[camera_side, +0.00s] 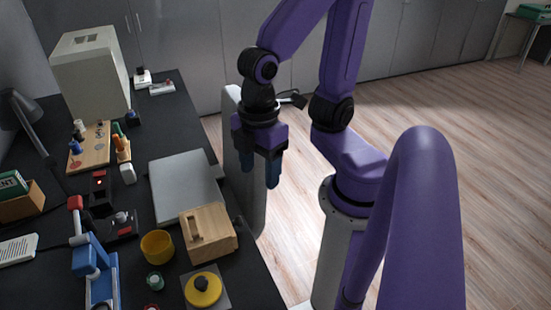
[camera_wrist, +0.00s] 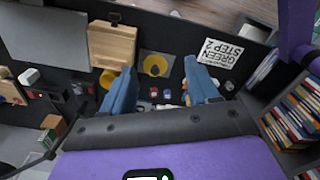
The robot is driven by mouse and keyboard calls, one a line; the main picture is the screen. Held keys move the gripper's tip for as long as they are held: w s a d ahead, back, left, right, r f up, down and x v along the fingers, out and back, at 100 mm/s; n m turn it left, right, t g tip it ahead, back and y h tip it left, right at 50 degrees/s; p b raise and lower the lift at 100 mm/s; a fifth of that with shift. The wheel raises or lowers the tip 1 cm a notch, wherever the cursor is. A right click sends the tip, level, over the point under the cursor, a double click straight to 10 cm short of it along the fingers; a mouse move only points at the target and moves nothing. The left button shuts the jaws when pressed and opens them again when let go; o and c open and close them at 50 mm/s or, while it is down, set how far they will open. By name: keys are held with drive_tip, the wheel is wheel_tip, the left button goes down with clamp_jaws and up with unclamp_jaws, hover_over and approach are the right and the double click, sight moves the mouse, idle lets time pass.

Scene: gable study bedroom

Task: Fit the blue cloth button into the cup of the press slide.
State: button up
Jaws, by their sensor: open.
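My gripper (camera_side: 263,178) hangs open and empty, fingers down, beyond the right edge of the desk and well apart from everything on it. Its two blue fingers also show in the wrist view (camera_wrist: 160,70), with nothing between them. A blue press with a red handle (camera_side: 93,262) stands at the front left of the desk in the side view. Its slide and cup cannot be told apart clearly. A small blue piece (camera_side: 75,147) sits on a wooden board (camera_side: 101,144) further back; I cannot tell whether it is the cloth button.
A wooden box (camera_side: 222,242), yellow cup (camera_side: 157,252), yellow disc with a black knob (camera_side: 203,292) and grey slab (camera_side: 180,187) crowd the desk's right side. A white machine (camera_side: 92,80) stands at the back. A bookshelf (camera_wrist: 290,110) shows in the wrist view.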

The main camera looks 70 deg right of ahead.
drive_tip(key=shift+o, duration=0.5)
drive_tip(key=s+d+m, duration=0.1)
drive_tip(key=s+d, duration=0.1)
drive_tip(key=d, duration=0.1)
drive_tip(key=shift+s, duration=0.2)
drive_tip(key=w+a+f+m, duration=0.4)
drive_tip(key=w+a, duration=0.1)
drive_tip(key=a, duration=0.5)
drive_tip(key=w+a+f+m, duration=0.35)
drive_tip(key=w+a, duration=0.25)
drive_tip(key=a, duration=0.4)
drive_tip(key=w+a+f+m, duration=0.4)
drive_tip(key=w+a+f, duration=0.1)
drive_tip(key=a, duration=0.5)
drive_tip(key=shift+n, duration=0.25)
drive_tip(key=f, duration=1)
drive_tip(key=shift+s+a+f, duration=0.1)
drive_tip(key=shift+a+f, duration=0.05)
drive_tip(key=shift+a, duration=0.05)
drive_tip(key=shift+a+f, duration=0.2)
drive_tip(key=shift+f, duration=1.35)
drive_tip(key=shift+a+f, duration=0.15)
drive_tip(key=shift+f, duration=1.35)
drive_tip(key=c, duration=1.2)
drive_tip(key=shift+r, duration=0.1)
